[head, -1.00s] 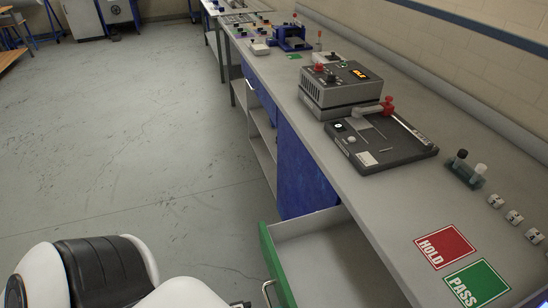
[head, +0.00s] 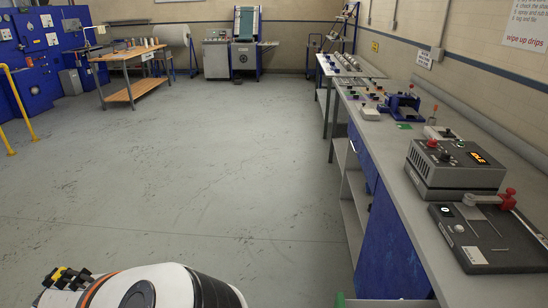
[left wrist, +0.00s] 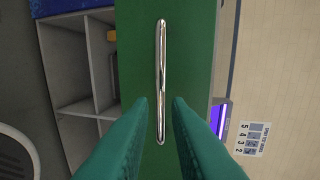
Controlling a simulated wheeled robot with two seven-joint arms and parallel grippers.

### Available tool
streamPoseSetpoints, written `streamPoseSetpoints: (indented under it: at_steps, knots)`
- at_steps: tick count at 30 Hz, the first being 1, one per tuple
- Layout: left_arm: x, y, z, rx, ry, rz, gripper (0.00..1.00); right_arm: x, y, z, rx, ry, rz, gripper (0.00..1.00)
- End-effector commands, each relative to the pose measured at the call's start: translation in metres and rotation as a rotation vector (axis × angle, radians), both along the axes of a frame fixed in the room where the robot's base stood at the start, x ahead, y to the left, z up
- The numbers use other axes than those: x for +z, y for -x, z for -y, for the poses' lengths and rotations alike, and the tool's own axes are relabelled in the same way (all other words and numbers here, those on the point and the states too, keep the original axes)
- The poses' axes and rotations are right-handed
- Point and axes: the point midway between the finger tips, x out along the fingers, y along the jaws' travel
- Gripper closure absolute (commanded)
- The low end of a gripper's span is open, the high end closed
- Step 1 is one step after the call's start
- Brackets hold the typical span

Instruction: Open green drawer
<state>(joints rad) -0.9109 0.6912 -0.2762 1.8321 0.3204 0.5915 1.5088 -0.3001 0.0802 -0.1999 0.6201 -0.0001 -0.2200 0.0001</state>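The green drawer shows at the bottom edge of the head view as a sliver of green front (head: 341,299) and a strip of pale inside (head: 385,303), so it stands open by an amount I cannot tell. In the left wrist view its green front (left wrist: 190,50) fills the middle, with a long silver bar handle (left wrist: 161,70). My left gripper (left wrist: 160,102) is open, one teal finger on each side of the handle's lower part, with gaps visible on both sides. My right gripper is not in view.
The grey workbench (head: 400,165) runs along the right wall, with a grey control box (head: 455,170) and a dark flat device (head: 490,235) on it. Blue cabinet panels (head: 390,245) lie under it. The floor (head: 200,150) to the left is clear.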

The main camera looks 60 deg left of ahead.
Motion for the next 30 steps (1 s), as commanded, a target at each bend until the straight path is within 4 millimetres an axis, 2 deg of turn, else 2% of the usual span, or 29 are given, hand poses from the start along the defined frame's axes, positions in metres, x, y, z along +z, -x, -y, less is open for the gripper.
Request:
streamPoseSetpoints:
  at_steps: [3, 9, 30]
  knots:
    - [0.004, 0.022, -0.012, -0.002, -0.001, -0.004, 0.83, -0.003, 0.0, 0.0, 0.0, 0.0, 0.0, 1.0]
    - [0.01, 0.042, -0.023, -0.001, 0.0, -0.001, 0.83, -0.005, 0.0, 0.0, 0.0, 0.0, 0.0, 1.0]
    - [0.011, 0.046, -0.026, 0.0, -0.002, 0.001, 0.83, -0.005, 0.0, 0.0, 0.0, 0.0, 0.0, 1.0]
